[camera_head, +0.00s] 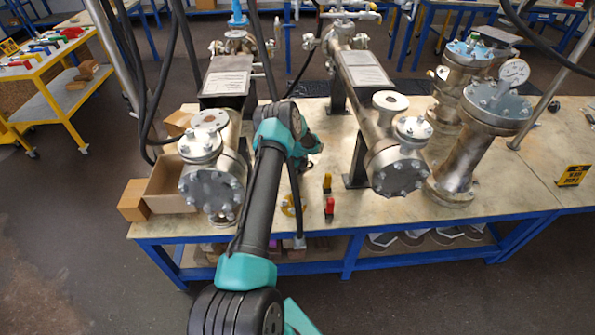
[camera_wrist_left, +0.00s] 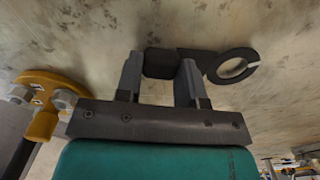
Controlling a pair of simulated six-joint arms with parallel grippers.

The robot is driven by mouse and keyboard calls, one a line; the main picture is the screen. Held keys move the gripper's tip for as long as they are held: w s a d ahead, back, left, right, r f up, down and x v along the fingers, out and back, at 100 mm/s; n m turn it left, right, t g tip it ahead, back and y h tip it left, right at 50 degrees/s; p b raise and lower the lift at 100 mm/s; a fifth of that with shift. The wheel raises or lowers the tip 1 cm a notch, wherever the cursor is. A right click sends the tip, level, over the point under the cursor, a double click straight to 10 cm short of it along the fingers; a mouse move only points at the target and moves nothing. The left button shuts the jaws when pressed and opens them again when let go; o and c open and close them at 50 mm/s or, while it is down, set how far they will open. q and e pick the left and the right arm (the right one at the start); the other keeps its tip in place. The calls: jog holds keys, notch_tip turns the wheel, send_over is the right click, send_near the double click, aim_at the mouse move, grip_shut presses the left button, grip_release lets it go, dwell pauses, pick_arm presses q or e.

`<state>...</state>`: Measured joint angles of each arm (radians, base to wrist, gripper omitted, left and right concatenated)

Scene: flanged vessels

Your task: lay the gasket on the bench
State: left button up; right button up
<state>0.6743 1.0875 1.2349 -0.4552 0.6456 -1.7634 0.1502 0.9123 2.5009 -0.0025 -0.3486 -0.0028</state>
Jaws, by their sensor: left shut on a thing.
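The gasket (camera_wrist_left: 232,65) is a dark flat ring with a black block-like tab (camera_wrist_left: 160,63). It shows in the left wrist view over the mottled beige bench top (camera_wrist_left: 70,35). My left gripper (camera_wrist_left: 160,72) is shut on the tab, and the ring sticks out to the right of the fingers. I cannot tell whether the ring touches the bench or hangs just above it. In the head view my left arm hides most of its gripper, and I cannot make out the gasket. The bench (camera_head: 330,222) shows there with its blue frame. My right gripper is not in view.
Left (camera_head: 215,165) and middle (camera_head: 375,140) flanged vessels flank my arm. A vessel with a gauge (camera_head: 475,140) stands at right. A yellow bolted part (camera_wrist_left: 42,100) is left of my gripper.

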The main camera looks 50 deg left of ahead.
pick_arm(q)
jog(key=shift+f, duration=0.25)
jog(key=o, duration=0.8)
notch_tip(320, 180, up, 12)
jog(key=shift+r, duration=0.15)
dwell(0.4)
